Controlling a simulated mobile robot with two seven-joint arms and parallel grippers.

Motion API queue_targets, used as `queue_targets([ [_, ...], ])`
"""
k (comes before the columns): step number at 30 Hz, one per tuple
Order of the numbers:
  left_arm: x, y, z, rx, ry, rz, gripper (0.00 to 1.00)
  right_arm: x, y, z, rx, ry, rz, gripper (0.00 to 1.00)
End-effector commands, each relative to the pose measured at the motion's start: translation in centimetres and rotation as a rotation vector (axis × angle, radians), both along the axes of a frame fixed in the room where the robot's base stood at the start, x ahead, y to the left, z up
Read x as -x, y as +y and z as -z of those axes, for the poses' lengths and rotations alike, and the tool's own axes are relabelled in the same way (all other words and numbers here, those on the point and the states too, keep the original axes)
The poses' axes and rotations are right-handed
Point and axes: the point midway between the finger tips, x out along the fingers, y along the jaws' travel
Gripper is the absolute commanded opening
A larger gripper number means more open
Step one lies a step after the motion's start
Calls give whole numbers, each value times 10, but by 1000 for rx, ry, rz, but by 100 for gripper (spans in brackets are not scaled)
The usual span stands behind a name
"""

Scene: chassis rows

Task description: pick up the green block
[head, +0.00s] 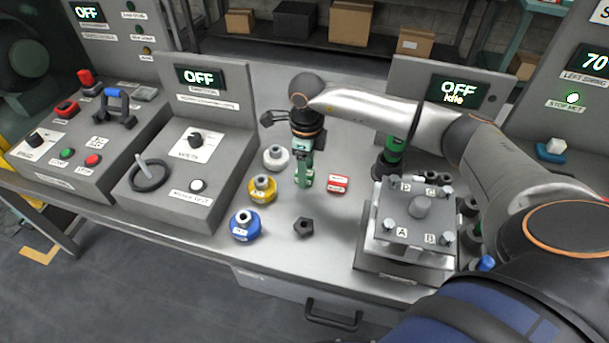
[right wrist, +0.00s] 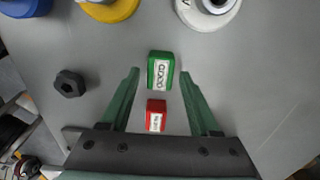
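The green block (right wrist: 160,70) lies on the grey metal tabletop with a white label on top. My right gripper (right wrist: 160,74) is open, its two green fingertips on either side of the block with gaps showing. In the head view the right gripper (head: 304,180) points down at the table and largely hides the green block. I cannot tell how far the fingertips are above the tabletop. A red block (right wrist: 156,115) with a white label lies close to the green one; it also shows in the head view (head: 337,184). My left gripper is not in view.
White (head: 275,157), yellow (head: 262,189) and blue (head: 245,224) round weights stand left of the gripper. A dark nut (head: 303,227) lies in front. A grey fixture (head: 400,250) stands right, control boxes left. The table's front middle is clear.

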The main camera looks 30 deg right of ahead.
Motion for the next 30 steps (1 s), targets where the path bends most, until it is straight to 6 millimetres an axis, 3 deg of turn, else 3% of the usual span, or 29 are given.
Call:
queue_targets([
  [2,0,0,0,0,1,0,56,0,0,0,0,0,0,52],
  [16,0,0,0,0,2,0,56,0,0,-1,-1,-1,0,0],
  [30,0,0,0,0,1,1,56,-1,0,-4,-1,-2,0,0],
])
